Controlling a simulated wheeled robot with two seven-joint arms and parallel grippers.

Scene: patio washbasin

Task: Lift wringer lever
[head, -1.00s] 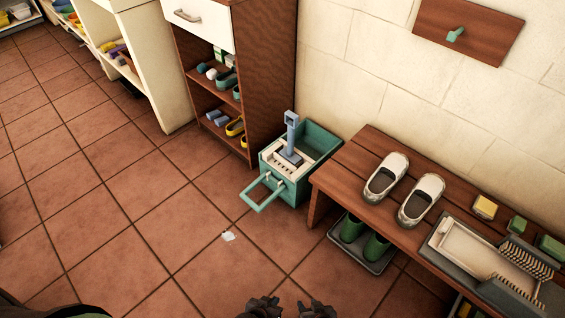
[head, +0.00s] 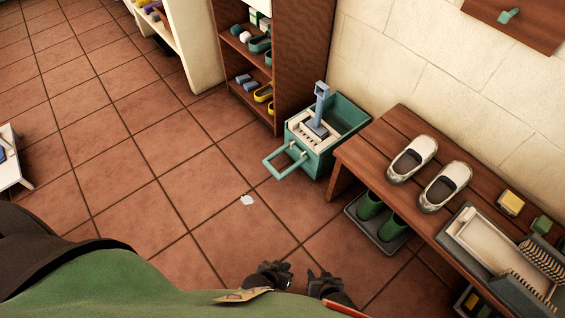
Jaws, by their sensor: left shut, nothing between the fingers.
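A teal bucket (head: 347,115) with a white wringer (head: 300,122) stands on the tiled floor, between the shelf unit and the bench. A blue-grey lever (head: 321,97) rises nearly upright from the wringer, with a square loop at its top. A teal handle frame (head: 274,172) sticks out at the front of the bucket. My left gripper (head: 272,272) is small and dark at the bottom of the head view, shut and empty. My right gripper (head: 321,277) is beside it; its jaw state is unclear. Both appear apart from the bucket and lever.
A wooden bench (head: 360,158) with white shoes (head: 413,158) and a brush tray (head: 487,240) stands at the right. Green boots (head: 370,205) are on a mat under it. A shelf unit (head: 300,60) is behind the bucket. A white scrap (head: 247,200) lies on otherwise open floor.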

